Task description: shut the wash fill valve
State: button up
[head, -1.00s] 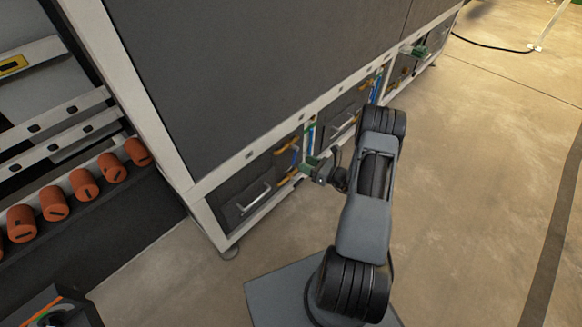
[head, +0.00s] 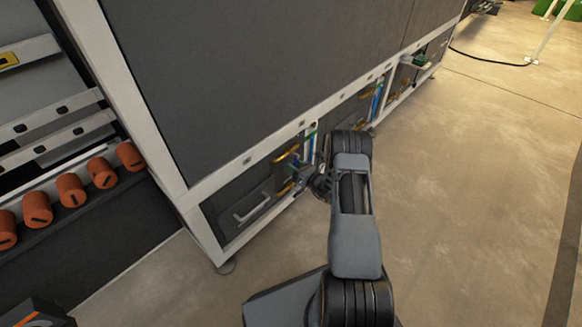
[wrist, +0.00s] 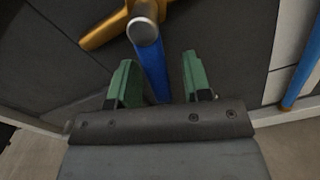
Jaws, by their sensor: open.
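My gripper (wrist: 160,80) is open. Its two green fingers point toward the valve, one on each side of the blue pipe, with nothing visibly held. In the head view my gripper (head: 303,178) is at the low opening of the machine, close to orange handles (head: 288,153). My arm hides part of this area. No label shows which valve is the wash fill valve.
The machine's white frame (head: 245,160) surrounds the low opening. A dark drawer with a grey handle (head: 252,208) is left of my gripper. More pipes and handles (head: 376,100) lie farther along. The floor (head: 470,190) at right is clear.

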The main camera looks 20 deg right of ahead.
jog(key=shift+x, duration=0.95)
grip_shut()
